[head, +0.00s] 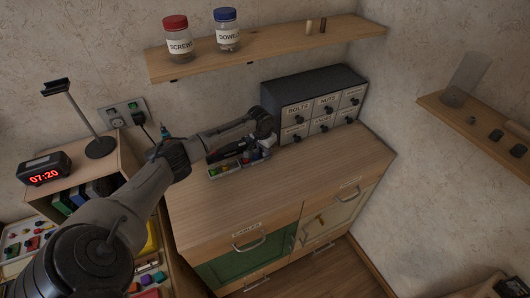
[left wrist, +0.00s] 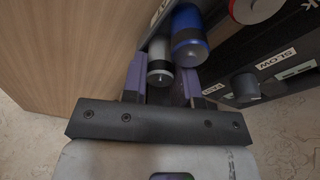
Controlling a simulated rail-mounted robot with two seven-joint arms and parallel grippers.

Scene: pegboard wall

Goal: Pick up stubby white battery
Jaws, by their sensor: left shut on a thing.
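The stubby white battery (left wrist: 160,68) shows in the left wrist view as a short pale cylinder with a grey end. It sits between the two purple-padded fingers of my left gripper (left wrist: 162,88), which is shut on it. A blue battery (left wrist: 189,40) stands right beside it, close to the right finger. In the head view my left gripper (head: 242,152) is low over the charger and tray area on the cabinet top. The arm hides much of this spot, and I cannot make out the white battery there. My right gripper is not in view.
A dark charger (left wrist: 262,82) with SLOW and FAST labels lies close to the right finger. A grey drawer unit (head: 315,103) stands just behind. A shelf (head: 270,48) with two jars hangs above. The front of the cabinet top (head: 260,195) is clear.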

